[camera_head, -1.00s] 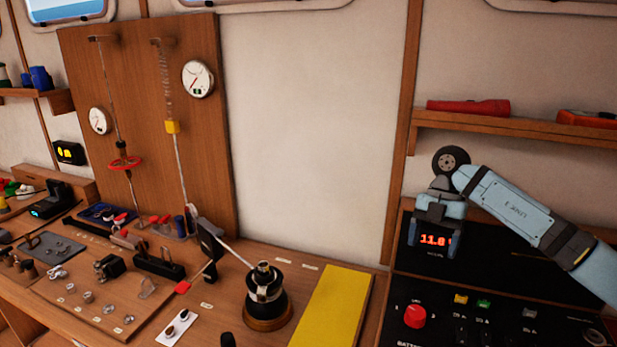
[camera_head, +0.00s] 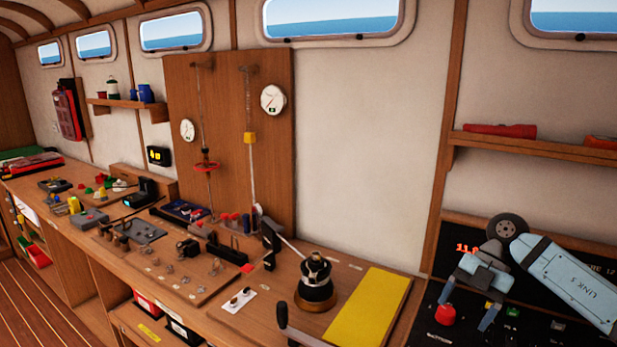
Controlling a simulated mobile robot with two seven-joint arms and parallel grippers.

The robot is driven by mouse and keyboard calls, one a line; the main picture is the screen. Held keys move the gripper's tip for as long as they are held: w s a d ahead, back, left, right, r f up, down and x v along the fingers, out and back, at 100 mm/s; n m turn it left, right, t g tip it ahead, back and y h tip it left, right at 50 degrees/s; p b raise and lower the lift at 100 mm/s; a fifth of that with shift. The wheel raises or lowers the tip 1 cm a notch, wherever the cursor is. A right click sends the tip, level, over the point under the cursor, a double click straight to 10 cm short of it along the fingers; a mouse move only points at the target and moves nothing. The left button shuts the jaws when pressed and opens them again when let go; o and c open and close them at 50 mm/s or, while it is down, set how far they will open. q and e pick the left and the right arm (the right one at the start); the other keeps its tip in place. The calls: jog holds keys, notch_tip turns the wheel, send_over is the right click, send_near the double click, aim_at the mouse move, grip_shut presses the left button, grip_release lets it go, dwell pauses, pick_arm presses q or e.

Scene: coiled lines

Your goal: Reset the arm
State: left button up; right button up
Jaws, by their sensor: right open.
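My right arm comes in from the right edge, light blue with dark joints. My right gripper (camera_head: 470,312) points down in front of the black instrument panel (camera_head: 455,238) at the lower right. Its two fingers are spread apart with nothing between them. It partly covers the red digital readout (camera_head: 466,248), and the red knob (camera_head: 445,315) shows beside the left finger. My left gripper is not in view.
A black winch (camera_head: 316,285) stands on the wooden bench beside a yellow mat (camera_head: 370,308). A wooden board (camera_head: 228,150) with gauges stands behind. A shelf (camera_head: 540,146) with a red flashlight (camera_head: 500,130) is above my right arm. Small parts crowd the left bench.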

jog(key=s+a+f+m+t+y+p, duration=0.2)
jog(key=s+a+m+t+y, duration=0.15)
jog(key=a+y, duration=0.45)
jog(key=s+a+f+m+t+y+p, duration=0.1)
jog(key=s+a+f+m+t+y, duration=0.15)
jog(key=a+t+y, duration=0.55)
pick_arm(q)
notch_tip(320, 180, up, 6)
jog(key=p, duration=0.3)
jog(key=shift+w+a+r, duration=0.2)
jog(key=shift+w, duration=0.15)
pick_arm(e)
jog(key=s+d+f+m+t+h, duration=0.1)
jog(key=s+d+f+m+h, duration=0.1)
jog(key=s+f+m+h, duration=0.7)
jog(key=s+d+f+m+t+h, duration=0.2)
jog(key=s+d+f+m+h, duration=0.1)
jog(key=s+f+m+h, duration=0.6)
notch_tip(320, 180, down, 2)
jog(key=shift+s+d+f+m+h, duration=0.25)
jog(key=shift+s+d+m+h, duration=0.2)
jog(key=shift+s, duration=0.2)
jog(key=shift+a, duration=0.1)
